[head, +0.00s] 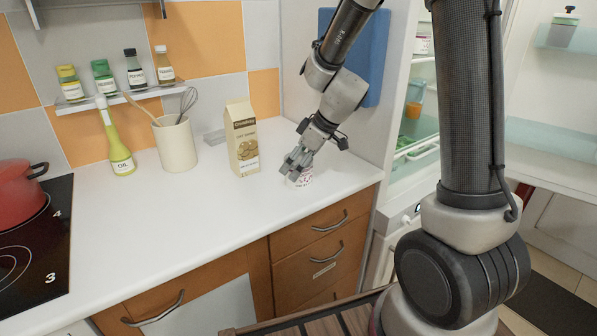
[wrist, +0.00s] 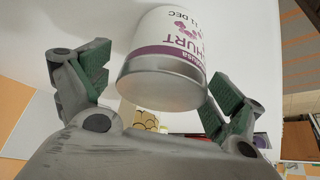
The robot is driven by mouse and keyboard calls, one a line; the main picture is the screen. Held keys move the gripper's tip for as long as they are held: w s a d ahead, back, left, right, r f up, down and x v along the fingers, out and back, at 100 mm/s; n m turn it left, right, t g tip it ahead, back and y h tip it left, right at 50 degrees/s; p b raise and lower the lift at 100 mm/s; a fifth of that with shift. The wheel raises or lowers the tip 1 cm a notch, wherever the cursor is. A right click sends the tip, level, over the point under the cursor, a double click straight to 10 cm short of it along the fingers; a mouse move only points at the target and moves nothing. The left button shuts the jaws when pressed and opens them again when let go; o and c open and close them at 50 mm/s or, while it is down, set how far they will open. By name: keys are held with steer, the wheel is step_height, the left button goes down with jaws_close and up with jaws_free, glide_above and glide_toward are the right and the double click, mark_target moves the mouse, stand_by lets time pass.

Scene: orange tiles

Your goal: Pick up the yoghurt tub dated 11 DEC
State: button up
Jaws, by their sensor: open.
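The yoghurt tub (wrist: 165,55) is white with a purple band and a grey end. Its print in the wrist view reads "HURT" and a date ending in "1 DEC"; the rest is cut off or turned away. In the head view the tub (head: 304,178) stands on the white counter, partly hidden by my gripper (head: 295,170). In the wrist view my gripper (wrist: 150,95) is open, with a green-padded finger on each side of the tub. Gaps show on the left; on the right the finger looks close to it, and I cannot tell if they touch.
A cookie carton (head: 241,142) stands just left of my gripper. Further left are a utensil crock (head: 176,146), an oil bottle (head: 117,145) and a red pot (head: 20,195) on the hob. The front counter (head: 190,225) is clear. The open fridge (head: 412,135) is to the right.

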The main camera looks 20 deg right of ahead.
steer(key=shift+x, duration=1.5)
steer(key=c, duration=1.1)
steer(key=shift+r, duration=0.1)
